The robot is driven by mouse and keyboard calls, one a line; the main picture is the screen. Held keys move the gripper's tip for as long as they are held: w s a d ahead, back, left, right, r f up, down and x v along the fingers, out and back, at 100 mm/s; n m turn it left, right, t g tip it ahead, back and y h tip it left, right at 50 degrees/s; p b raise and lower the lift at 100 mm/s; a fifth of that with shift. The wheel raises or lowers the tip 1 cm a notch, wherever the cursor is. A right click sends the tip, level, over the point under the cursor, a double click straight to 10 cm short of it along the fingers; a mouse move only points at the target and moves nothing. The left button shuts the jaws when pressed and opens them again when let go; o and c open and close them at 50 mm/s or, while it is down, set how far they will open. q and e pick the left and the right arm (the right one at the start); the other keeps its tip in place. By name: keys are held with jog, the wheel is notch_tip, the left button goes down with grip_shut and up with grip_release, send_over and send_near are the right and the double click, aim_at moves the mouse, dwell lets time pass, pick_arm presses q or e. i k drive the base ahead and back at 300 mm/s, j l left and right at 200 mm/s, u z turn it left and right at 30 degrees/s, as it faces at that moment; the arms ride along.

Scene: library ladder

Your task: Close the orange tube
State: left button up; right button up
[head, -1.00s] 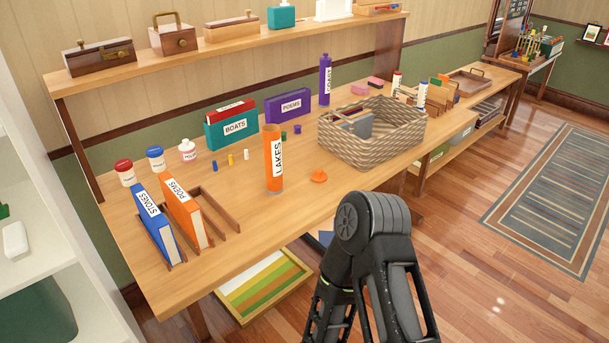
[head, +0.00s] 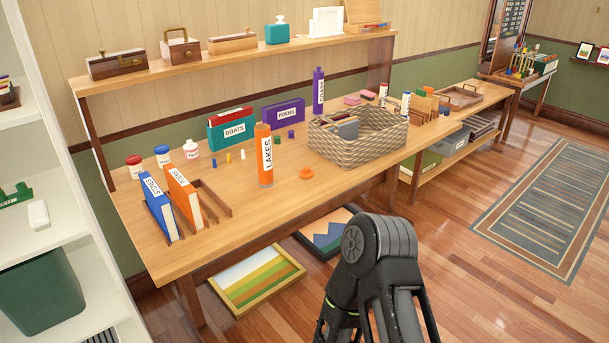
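The orange tube (head: 265,157), labelled LAKES, stands upright on the wooden table in the head view. Its top looks open, with no cap on it. A small orange cap (head: 306,173) lies on the table to the right of the tube's base, apart from it. One of my arms rises from the bottom of the view, right of centre, in front of the table; its gripper is not visible. Neither of my grippers shows in this view.
A wicker basket (head: 357,140) stands right of the cap. Behind the tube are small green and purple caps, a BOATS book (head: 232,131) and a purple POEMS box (head: 283,113). A book rack (head: 218,197) is on the left. The table front near the tube is clear.

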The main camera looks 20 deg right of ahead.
aim_at(261, 131)
jog(key=u, duration=1.6)
jog(key=k+l, duration=0.15)
jog(key=l, duration=0.3)
jog(key=k+l, duration=0.1)
jog(key=l, duration=0.35)
jog(key=k+l, duration=0.15)
jog(key=l, duration=0.3)
jog(key=k+l, duration=0.1)
jog(key=l, duration=0.35)
jog(key=k+l+u, duration=0.1)
jog(key=l, duration=0.35)
jog(key=k+l, duration=0.2)
jog(key=l, duration=0.2)
jog(key=k+l, duration=0.15)
jog(key=l, duration=0.3)
jog(key=k+l, duration=0.1)
jog(key=l, duration=0.35)
